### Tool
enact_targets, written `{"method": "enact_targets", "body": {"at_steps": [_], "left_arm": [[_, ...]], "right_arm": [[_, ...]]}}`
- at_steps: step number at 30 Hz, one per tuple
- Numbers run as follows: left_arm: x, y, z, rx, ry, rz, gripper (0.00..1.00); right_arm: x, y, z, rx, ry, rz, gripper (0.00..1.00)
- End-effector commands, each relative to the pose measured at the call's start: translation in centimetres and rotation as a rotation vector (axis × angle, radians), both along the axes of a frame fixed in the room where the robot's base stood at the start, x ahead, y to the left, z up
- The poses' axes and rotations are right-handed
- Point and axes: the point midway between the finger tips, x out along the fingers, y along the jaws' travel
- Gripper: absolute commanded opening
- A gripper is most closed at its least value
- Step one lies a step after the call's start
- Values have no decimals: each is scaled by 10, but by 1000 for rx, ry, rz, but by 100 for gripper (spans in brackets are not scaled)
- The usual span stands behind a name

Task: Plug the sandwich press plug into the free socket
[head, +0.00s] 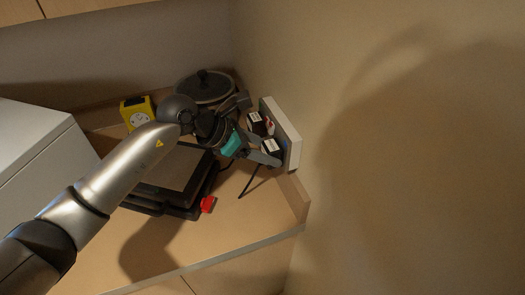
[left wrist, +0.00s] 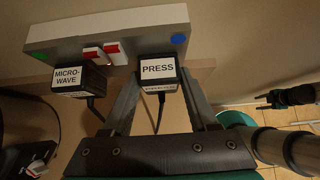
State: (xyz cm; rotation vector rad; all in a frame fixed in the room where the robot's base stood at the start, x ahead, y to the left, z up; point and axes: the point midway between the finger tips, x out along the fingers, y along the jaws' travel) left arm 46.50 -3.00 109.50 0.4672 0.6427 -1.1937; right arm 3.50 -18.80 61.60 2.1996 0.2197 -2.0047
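The black plug labelled PRESS (left wrist: 158,72) is at the right part of the white socket strip (left wrist: 120,25), below a blue dot, with its cord hanging down. Whether it is fully seated cannot be told. My left gripper (left wrist: 160,88) has one finger on each side of this plug and appears closed on it. In the head view, my left gripper (head: 264,157) reaches the lower plug (head: 272,147) on the strip (head: 288,133). The plug labelled MICROWAVE (left wrist: 78,80) sits to the left. The sandwich press (head: 172,168) lies on the counter.
A lidded pot (head: 204,86) and a yellow timer-like box (head: 138,113) stand at the back. A red object (head: 208,204) is at the press's front corner. A plain wall (head: 420,150) is close on the right. The counter front (head: 235,225) is clear.

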Motion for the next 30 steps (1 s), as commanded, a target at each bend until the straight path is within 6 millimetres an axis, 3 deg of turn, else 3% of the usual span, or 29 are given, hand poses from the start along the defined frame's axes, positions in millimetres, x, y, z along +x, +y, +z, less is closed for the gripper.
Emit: {"method": "enact_targets", "body": {"at_steps": [1,8,20,30], "left_arm": [[0,-1,0,-1,0,-1,65],[0,0,0,1,0,-1,91],[-2,9,6,5,0,1,91],[-18,59,54,6,-4,2,91]], "right_arm": [[0,0,0,1,0,0,50],[0,0,0,1,0,-1,50],[0,0,-1,1,0,-1,50],[0,0,-8,1,0,-1,50]]}}
